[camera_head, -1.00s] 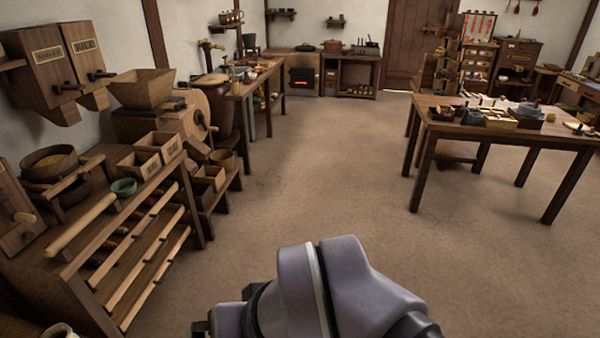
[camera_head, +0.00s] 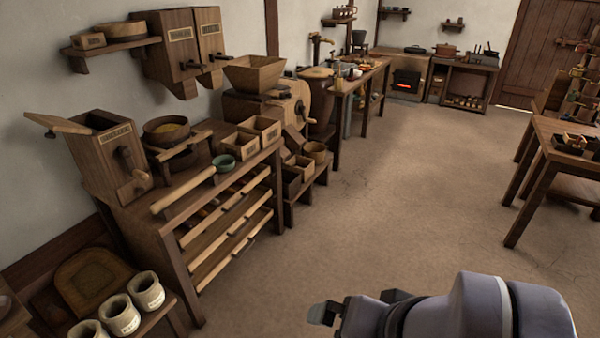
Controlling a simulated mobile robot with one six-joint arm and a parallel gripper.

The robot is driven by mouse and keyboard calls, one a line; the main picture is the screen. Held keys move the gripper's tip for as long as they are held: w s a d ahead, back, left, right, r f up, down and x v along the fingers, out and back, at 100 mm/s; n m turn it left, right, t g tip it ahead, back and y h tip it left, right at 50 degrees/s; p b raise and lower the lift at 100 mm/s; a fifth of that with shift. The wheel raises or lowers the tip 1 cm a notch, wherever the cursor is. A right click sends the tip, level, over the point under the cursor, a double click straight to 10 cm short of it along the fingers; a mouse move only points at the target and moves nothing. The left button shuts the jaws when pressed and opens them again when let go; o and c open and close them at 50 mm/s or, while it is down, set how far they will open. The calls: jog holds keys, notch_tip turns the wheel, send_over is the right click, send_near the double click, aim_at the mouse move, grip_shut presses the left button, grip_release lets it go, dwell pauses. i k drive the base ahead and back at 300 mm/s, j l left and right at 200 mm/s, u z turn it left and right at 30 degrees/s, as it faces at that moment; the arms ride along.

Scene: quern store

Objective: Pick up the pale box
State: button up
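Two light-brown open wooden boxes stand side by side on top of the slatted wooden rack, a nearer one (camera_head: 239,145) and a farther one (camera_head: 267,130). A smaller light wooden box (camera_head: 302,168) stands on the low bench beyond the rack. A small pale box (camera_head: 89,41) sits on the wall shelf at upper left. I cannot tell which of these is the pale box. My grey arm shows at the bottom right, over the floor and well apart from all of them. A dark end piece of it (camera_head: 324,313) points left; its fingers cannot be made out.
The slatted rack (camera_head: 165,228) also bears a hopper box (camera_head: 112,150), a bowl (camera_head: 166,130) and a green cup (camera_head: 223,162). Several pale pots (camera_head: 146,290) stand at lower left. A table (camera_head: 540,150) is at right. The floor (camera_head: 400,190) between is clear.

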aim_at(305, 166)
jog(key=i+l+z, duration=0.25)
jog(key=i, duration=0.4)
jog(key=i+l, duration=0.1)
jog(key=i, duration=0.4)
jog(key=i+u, duration=0.1)
jog(key=i, duration=0.4)
jog(key=i+l, duration=0.2)
jog(key=i, duration=0.35)
jog(key=i+l+u, duration=0.1)
jog(key=i, duration=0.4)
jog(key=i+l+u, duration=0.1)
jog(key=i, duration=0.4)
jog(key=i+l, duration=0.25)
jog(key=i, duration=0.25)
jog(key=i+l+u, duration=0.2)
jog(key=i+u, duration=0.15)
jog(key=i, duration=0.2)
jog(key=i+l+u, duration=0.3)
jog(key=i+l, duration=0.1)
jog(key=i, duration=0.1)
